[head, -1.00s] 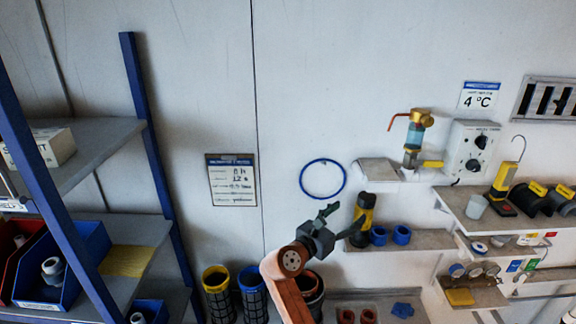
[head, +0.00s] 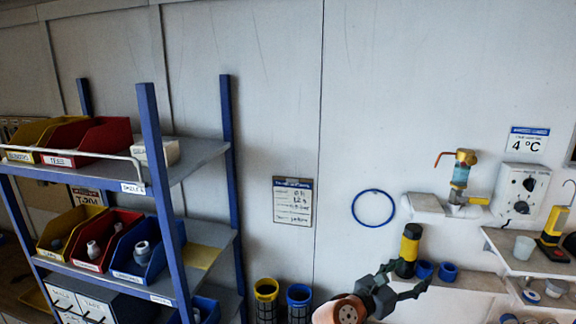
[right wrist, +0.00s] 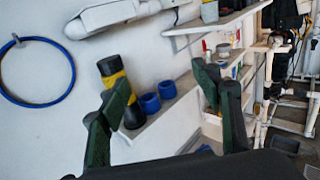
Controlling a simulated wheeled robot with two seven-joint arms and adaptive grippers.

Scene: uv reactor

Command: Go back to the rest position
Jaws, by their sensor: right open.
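My right gripper (head: 398,284) is open and empty in front of the wall shelf in the head view. Its two dark fingers stand wide apart in the right wrist view (right wrist: 165,115). Between the fingers in that view, farther off, are a black and yellow cylinder (right wrist: 114,84) and two blue rings (right wrist: 158,96) on a pale shelf. In the head view the black and yellow cylinder (head: 409,250) stands upright just behind the gripper, beside the blue rings (head: 436,271). My left gripper is not in view.
A blue-posted rack (head: 228,150) with red, yellow and blue bins stands at left. A blue hoop (head: 394,207) hangs on the wall. A brass valve (head: 460,175) and a control box (head: 522,193) are at right. Two baskets (head: 299,296) stand below.

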